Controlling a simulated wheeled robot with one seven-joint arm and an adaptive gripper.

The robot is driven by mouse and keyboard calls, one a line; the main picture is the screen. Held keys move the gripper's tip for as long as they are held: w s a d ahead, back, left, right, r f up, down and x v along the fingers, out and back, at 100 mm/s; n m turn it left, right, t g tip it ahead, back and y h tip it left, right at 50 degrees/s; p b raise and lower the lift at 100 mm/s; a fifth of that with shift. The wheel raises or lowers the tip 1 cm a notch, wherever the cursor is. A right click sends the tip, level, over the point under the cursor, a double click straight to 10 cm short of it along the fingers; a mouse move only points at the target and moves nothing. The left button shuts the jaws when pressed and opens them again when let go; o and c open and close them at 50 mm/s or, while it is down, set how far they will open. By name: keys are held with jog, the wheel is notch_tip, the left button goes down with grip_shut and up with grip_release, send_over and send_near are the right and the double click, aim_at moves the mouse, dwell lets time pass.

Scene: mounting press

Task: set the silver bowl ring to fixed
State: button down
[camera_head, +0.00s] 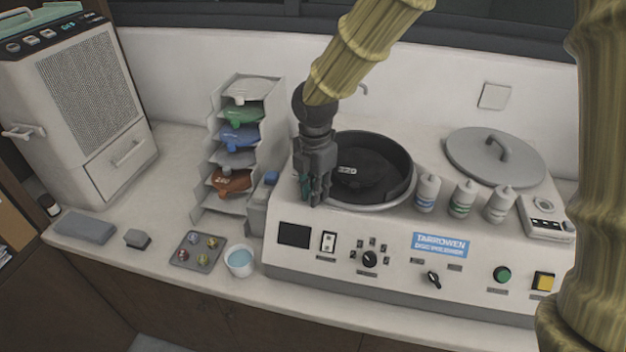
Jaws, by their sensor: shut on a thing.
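The silver bowl ring (404,194) runs around the black bowl (372,172) of the press on the counter, in the head view. Its right and front edge shows; its left side is hidden behind my gripper. My gripper (316,198) points down at the left edge of the ring, with its fingers closed on a part there. That part is mostly covered by the fingers, so its shape and the ring's setting cannot be read. A little teal shows at the fingers.
Three bottles (463,200) stand right of the bowl, below a grey lid (495,157) with a handle. The front panel has a dial (369,259), a green button (502,274) and a yellow button (543,281). A rack (237,150) and a cup (240,261) stand left.

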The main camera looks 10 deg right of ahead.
jog(key=shift+s+d, duration=0.1)
jog(key=c, duration=1.4)
grip_release()
jog(key=shift+s, duration=0.1)
jog(key=shift+r, duration=0.25)
notch_tip(320, 180, up, 12)
jog(key=shift+f, duration=0.25)
jog(key=shift+d, duration=0.1)
